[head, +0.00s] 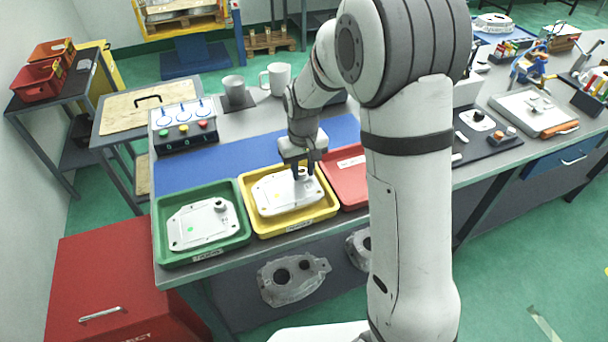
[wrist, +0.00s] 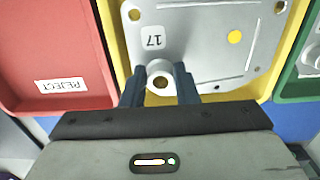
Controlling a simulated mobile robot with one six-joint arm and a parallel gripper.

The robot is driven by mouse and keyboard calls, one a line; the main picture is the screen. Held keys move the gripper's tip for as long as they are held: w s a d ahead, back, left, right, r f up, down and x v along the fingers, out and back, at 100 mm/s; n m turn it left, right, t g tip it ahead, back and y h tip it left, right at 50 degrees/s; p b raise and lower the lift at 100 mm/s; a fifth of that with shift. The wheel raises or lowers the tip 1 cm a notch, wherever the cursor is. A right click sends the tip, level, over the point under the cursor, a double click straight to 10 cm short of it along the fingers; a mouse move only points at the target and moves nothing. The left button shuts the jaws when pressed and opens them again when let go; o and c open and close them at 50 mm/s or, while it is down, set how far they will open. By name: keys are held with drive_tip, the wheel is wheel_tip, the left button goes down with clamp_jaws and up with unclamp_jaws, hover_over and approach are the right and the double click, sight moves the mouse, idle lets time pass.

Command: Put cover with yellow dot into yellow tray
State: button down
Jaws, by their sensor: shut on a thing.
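The cover with the yellow dot (wrist: 205,38) is a flat light-grey casting marked 17, with a round boss at one edge. In the head view the cover (head: 283,194) lies inside the yellow tray (head: 258,232). In the wrist view the yellow tray (wrist: 283,78) surrounds it; I cannot tell whether it rests fully on the tray floor. My gripper (head: 305,174) is over the tray's back right part. In the wrist view my gripper (wrist: 160,88) is shut on the cover's boss, one finger on each side.
A green tray (head: 163,242) on the left holds a similar cover with a green dot (head: 203,225). A red tray (head: 347,163), labelled REJECT in the wrist view, stands on the right, partly behind my arm. A button box (head: 184,128) and a mug (head: 277,78) stand behind.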

drive_tip(key=shift+f, duration=1.3)
drive_tip(key=shift+f, duration=0.15)
drive_tip(key=c, duration=1.1)
unclamp_jaws()
wheel_tip(320, 180, up, 12)
drive_tip(key=s+d+r+m+t, duration=0.1)
drive_tip(key=s+d, duration=0.2)
drive_tip(key=s, duration=0.4)
drive_tip(key=s+d+r+m+t, duration=0.1)
drive_tip(key=s+d+r, duration=0.1)
drive_tip(key=s, duration=0.6)
drive_tip(key=s+d+r+m, duration=0.1)
drive_tip(key=s+d+r, duration=0.1)
drive_tip(key=s+d, duration=0.3)
drive_tip(key=shift+s+t, duration=0.4)
drive_tip(key=shift+s, duration=0.9)
